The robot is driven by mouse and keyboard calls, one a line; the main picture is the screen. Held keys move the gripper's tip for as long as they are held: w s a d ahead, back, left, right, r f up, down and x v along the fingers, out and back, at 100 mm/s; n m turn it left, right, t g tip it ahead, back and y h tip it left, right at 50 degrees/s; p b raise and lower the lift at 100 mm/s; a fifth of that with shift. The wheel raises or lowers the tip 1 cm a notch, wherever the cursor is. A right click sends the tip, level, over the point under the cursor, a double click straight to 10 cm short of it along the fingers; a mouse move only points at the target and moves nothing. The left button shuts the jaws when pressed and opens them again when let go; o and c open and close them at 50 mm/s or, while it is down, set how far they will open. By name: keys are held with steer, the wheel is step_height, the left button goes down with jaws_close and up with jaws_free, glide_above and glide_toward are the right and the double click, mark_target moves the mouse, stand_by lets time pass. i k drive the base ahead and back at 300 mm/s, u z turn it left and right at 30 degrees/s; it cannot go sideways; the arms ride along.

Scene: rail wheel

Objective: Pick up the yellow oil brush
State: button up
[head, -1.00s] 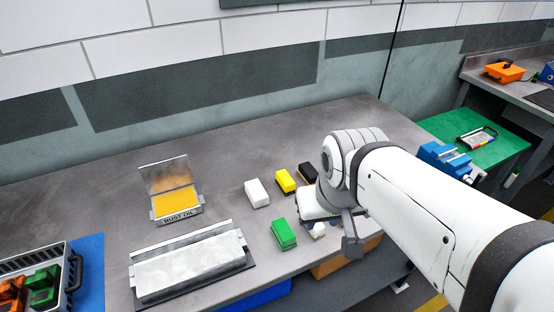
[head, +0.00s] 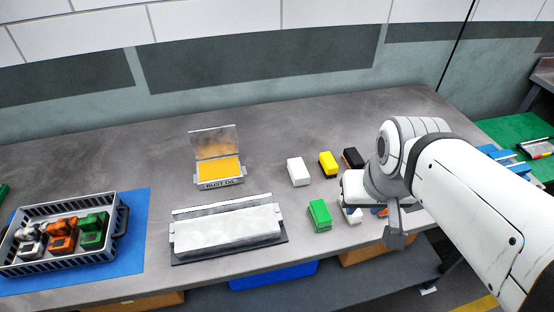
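The yellow oil brush (head: 328,164) is a small yellow block with a dark side, lying on the grey workbench (head: 120,170) right of centre in the head view. A white block (head: 298,171) lies to its left and a black block (head: 352,158) to its right. A green block (head: 319,215) lies in front of it. My gripper (head: 394,236) is at the end of the white arm, to the right and in front of the yellow brush, apart from it. The arm partly hides the gripper, and I cannot see whether its fingers are apart.
An open rust oil box (head: 218,183) with yellow contents stands at the back. A white-topped tray (head: 228,229) lies in front of it. A grey crate (head: 103,259) of drills stands on a blue mat (head: 135,215) at left. The back of the bench is clear.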

mark_target(327, 162)
steer(key=u, duration=1.25)
steer(key=k, duration=1.55)
steer(key=z, duration=0.65)
steer(key=i, duration=1.7)
steer(key=z, duration=0.1)
